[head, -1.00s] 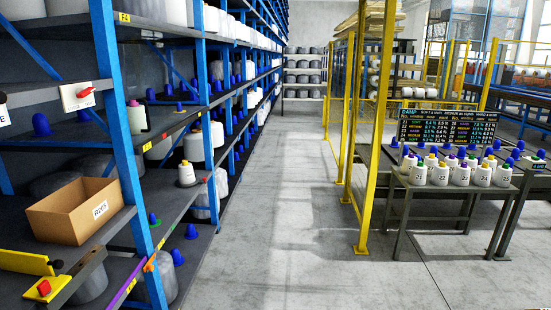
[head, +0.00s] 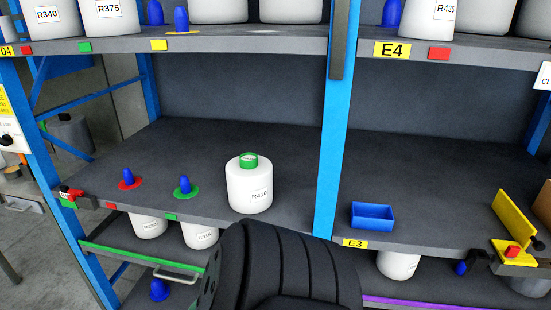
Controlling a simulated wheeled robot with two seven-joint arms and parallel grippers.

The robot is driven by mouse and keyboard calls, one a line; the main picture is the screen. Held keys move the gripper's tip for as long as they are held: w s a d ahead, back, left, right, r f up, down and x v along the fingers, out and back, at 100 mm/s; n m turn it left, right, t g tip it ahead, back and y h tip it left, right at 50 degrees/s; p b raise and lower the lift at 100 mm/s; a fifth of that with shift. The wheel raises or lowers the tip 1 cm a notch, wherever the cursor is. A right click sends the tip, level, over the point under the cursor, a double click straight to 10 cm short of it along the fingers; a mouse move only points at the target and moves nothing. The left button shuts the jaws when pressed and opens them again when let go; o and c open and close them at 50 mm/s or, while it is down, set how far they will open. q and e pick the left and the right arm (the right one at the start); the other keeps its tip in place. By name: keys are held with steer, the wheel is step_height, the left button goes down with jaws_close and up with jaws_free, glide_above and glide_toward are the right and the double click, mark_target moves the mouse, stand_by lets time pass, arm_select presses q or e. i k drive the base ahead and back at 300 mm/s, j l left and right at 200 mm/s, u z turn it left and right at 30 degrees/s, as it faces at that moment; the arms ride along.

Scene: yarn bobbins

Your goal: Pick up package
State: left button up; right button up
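A white bobbin labelled R410 (head: 249,190), with a green ring on top, stands upright on the middle shelf. Nothing else that looks like a package stands fully in view. A brown cardboard box (head: 544,207) shows only as a sliver at the right edge, on the same shelf level; its label is out of view. Neither of my grippers is in view. A black ribbed part of my arm covers the bottom centre and hides the shelf edge below the bobbin.
Blue cones (head: 129,177) sit on coloured discs left of the bobbin. A blue upright (head: 331,150) divides the bays. A small blue bin (head: 372,215) and a yellow bracket (head: 513,227) stand on the right. More bobbins (head: 110,18) fill the upper shelf. The shelf behind the bobbin is bare.

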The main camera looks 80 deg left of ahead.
mark_target(249, 174)
steer(key=u, duration=2.9)
steer(key=z, duration=1.9)
steer(key=u, duration=1.9)
steer(key=j+z, duration=0.1)
steer(key=j, duration=0.25)
steer(key=k+j+z, duration=0.15)
steer(key=j, duration=0.2)
steer(key=i, duration=0.05)
